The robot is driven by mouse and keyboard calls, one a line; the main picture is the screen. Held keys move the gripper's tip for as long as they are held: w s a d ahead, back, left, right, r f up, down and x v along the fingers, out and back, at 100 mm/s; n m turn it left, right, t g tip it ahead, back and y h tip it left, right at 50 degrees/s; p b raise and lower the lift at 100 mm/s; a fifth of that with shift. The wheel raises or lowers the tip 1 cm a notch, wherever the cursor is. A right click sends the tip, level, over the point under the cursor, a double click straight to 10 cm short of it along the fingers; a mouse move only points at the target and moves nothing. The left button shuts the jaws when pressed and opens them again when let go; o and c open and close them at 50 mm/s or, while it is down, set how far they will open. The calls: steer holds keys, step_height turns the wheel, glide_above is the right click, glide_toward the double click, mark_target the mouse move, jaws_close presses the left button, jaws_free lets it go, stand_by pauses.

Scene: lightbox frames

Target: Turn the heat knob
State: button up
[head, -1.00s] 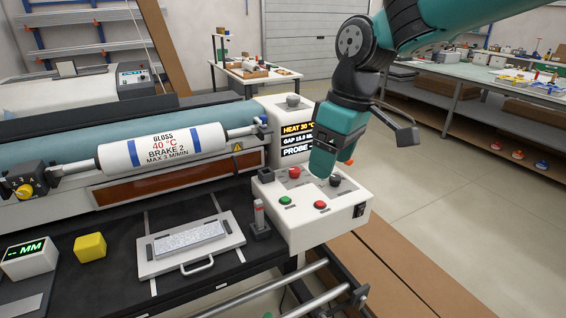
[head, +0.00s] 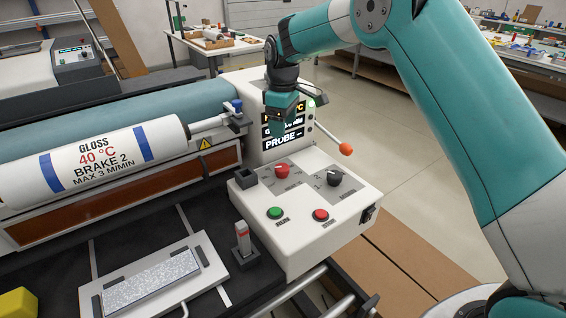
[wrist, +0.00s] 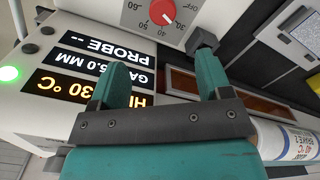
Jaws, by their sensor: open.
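The red knob (head: 282,169) sits on the white control box (head: 300,245), left of a black knob (head: 334,178). In the wrist view the red knob (wrist: 162,12) is at the top edge, partly cut off, over a number scale showing 60 to 30. Its white mark points down and slightly right in that view. My gripper (head: 278,127) is in front of the display (head: 283,128), behind and above the red knob, apart from it. In the wrist view its two fingers (wrist: 161,60) are spread with nothing between them. The display reads 30 °C in the wrist view.
The roller (head: 95,165) is labelled gloss, 40 °C, brake 2. Green (head: 275,213) and red (head: 320,215) buttons sit at the box's front. A lever with an orange tip (head: 345,149) stands behind the black knob. A small black holder (head: 246,178) is left of the red knob.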

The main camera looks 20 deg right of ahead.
mark_target(282, 167)
steer(key=f+p, duration=0.1)
steer(key=f, duration=0.6)
steer(key=f+p, duration=0.2)
steer(key=f, duration=0.4)
steer(key=shift+a+f, duration=0.2)
steer(key=shift+f, duration=0.15)
